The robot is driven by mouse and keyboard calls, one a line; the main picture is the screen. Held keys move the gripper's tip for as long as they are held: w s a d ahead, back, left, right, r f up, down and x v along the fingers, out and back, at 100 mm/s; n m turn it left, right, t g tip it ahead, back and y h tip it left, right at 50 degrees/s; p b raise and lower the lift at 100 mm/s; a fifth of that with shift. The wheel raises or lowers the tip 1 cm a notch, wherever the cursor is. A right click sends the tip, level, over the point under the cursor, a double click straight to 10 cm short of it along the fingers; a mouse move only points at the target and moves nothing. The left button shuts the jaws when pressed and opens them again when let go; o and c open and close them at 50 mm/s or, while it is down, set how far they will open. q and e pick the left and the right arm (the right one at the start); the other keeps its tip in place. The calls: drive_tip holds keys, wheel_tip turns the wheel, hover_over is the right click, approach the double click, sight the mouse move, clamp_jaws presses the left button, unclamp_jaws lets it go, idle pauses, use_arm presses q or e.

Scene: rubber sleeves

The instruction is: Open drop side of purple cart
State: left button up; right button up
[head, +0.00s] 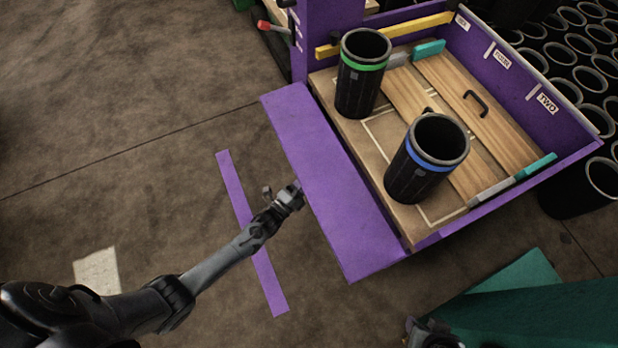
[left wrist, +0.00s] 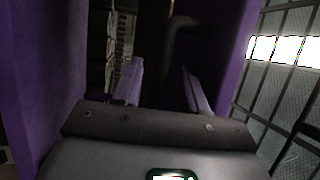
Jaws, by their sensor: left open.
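The purple cart (head: 545,100) stands at the upper right in the head view. Its near side panel (head: 330,180) is out from the bed's left edge, leaving that edge of the bed exposed. My left gripper (head: 290,197) is at the panel's outer edge; I cannot tell if they touch. In the left wrist view my left gripper (left wrist: 162,88) has its two fingers apart, with purple surfaces on both sides and a dark bent rod (left wrist: 176,40) beyond the fingers. Part of my right arm (head: 430,335) shows at the bottom edge; its fingertips are not clear.
Two black cylinders, one green-banded (head: 360,75) and one blue-banded (head: 425,160), stand on the wooden bed. A red-tipped lever (head: 264,25) sits by the cart's upper left. Purple tape (head: 250,235) marks clear floor. A green surface (head: 540,310) is at lower right.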

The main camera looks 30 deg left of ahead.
use_arm(q)
drive_tip(key=shift+w+d+r, duration=0.1)
drive_tip(key=shift+w+r, duration=0.05)
drive_tip(key=shift+w, duration=0.25)
clamp_jaws()
